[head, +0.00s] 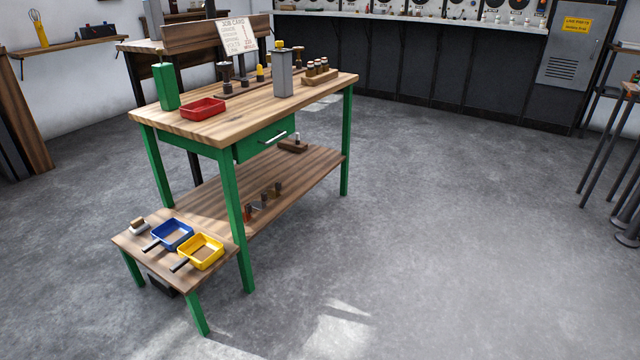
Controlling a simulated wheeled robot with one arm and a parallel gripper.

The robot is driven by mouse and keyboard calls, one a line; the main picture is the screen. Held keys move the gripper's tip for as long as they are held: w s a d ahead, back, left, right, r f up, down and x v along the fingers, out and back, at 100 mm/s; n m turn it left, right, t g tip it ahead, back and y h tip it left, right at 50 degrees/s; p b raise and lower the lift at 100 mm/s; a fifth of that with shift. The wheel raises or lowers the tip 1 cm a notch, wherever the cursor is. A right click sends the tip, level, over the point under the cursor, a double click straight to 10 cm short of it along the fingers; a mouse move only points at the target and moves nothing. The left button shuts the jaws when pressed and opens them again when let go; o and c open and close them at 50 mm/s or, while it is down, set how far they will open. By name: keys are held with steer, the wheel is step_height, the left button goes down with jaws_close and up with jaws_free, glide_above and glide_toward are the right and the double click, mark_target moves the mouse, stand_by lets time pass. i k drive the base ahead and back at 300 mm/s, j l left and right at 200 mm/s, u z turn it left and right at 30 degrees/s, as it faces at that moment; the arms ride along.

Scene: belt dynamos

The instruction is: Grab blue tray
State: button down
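The blue tray (185,229) is a small shallow box with raised walls and a dark handle pointing to the lower left. It sits on the low wooden bench (131,245) with green legs at the lower left of the head view. A yellow tray (217,259) with a similar dark handle stands just to its right and nearer, close beside it. The blue tray looks empty, with a brown bottom showing. My gripper is not in view.
The taller green-legged workbench (225,125) stands behind the low bench, with a red tray (203,108), a green block (165,86) and a grey block (283,74) on top. A small block (138,225) lies left of the blue tray. Open grey floor (430,240) spreads right and in front.

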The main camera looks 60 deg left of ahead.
mark_target(171, 234)
steer(key=u, duration=3.15)
steer(key=i+j+z, duration=0.1)
steer(key=i, duration=0.4)
steer(key=i+j, duration=0.4)
steer(key=i+j+z, duration=0.15)
steer(key=i, duration=0.4)
steer(key=i+j+z, duration=0.1)
steer(key=i+j, duration=0.3)
steer(key=i, duration=0.1)
